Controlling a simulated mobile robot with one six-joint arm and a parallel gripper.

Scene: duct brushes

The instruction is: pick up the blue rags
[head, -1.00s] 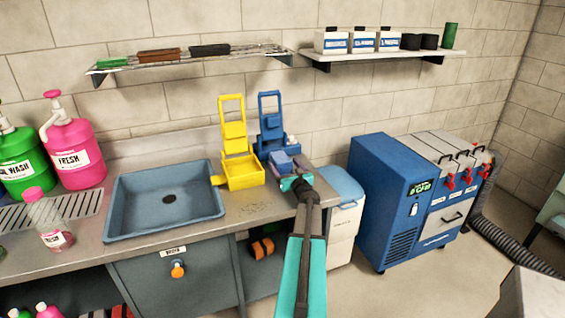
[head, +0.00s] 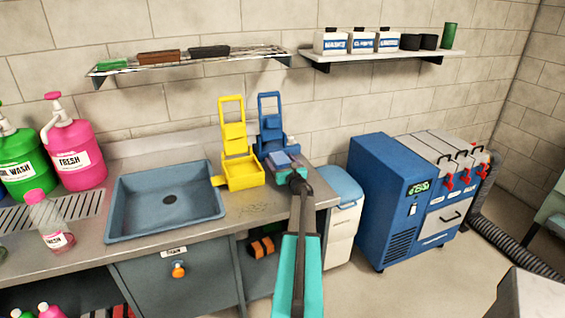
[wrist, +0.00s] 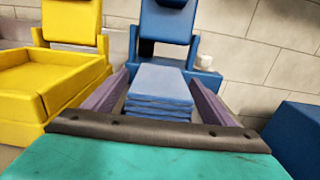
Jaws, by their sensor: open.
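The blue rags (wrist: 160,92) are a folded stack of several light-blue layers, seen in the wrist view straight ahead between my fingers. In the head view the rags (head: 279,158) show small in front of the blue caddy (head: 271,132). My gripper (wrist: 160,84) is open, with one purple finger on each side of the stack; I cannot tell whether either touches it. In the head view my gripper (head: 284,163) is at the counter's right end. The stack's lower near part is hidden by my gripper body.
A yellow caddy (head: 240,174) stands close on the left, beside the sink (head: 130,218). The blue caddy's back rises behind the rags. A pale bin (head: 342,215) and a blue machine (head: 385,205) stand right of the counter (head: 250,212). Shelves (head: 380,53) hang above.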

